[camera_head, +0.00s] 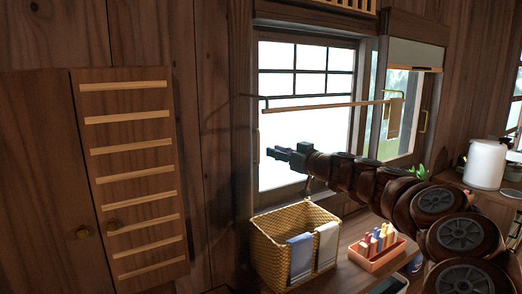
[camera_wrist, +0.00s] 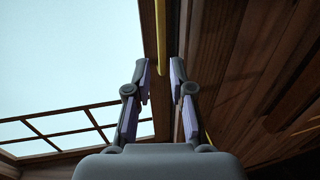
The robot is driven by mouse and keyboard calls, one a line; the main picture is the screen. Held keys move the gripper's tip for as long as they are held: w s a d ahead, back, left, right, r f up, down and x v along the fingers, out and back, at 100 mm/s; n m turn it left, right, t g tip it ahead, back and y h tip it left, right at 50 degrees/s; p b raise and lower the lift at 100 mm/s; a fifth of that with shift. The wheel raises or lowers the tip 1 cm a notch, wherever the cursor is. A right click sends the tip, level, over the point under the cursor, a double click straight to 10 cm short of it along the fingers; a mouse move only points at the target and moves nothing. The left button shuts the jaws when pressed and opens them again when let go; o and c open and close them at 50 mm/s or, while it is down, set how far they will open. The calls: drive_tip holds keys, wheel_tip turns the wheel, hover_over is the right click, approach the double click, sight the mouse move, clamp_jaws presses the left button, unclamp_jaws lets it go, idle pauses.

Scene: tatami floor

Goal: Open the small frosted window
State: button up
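The small frosted window (camera_head: 290,125) has a bright white pane, a dark wooden frame and a grid of bars across its top. A thin brass handle (camera_head: 257,146) runs upright on its left frame edge. In the wrist view the pane (camera_wrist: 65,50) fills the upper left and the yellow handle (camera_wrist: 159,38) shows just beyond the fingertips. My gripper (camera_head: 272,153) is in front of the window's left part, pointing left toward the handle. In the wrist view my gripper (camera_wrist: 159,68) is open, with nothing visibly held. Whether a finger touches the handle cannot be told.
A rail (camera_head: 325,105) with a hanging cloth (camera_head: 395,118) crosses before the window. Below, a wicker basket (camera_head: 268,250) with towels and a tray (camera_head: 377,254) of coloured items stand on the counter. A slatted cabinet door (camera_head: 135,190) is at left. A white canister (camera_head: 485,164) stands right.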

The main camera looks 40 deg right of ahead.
drive_tip(key=w+a+p, duration=0.1)
drive_tip(key=w, duration=0.5)
drive_tip(key=shift+w, duration=0.4)
drive_tip(key=shift+a, duration=0.1)
clamp_jaws()
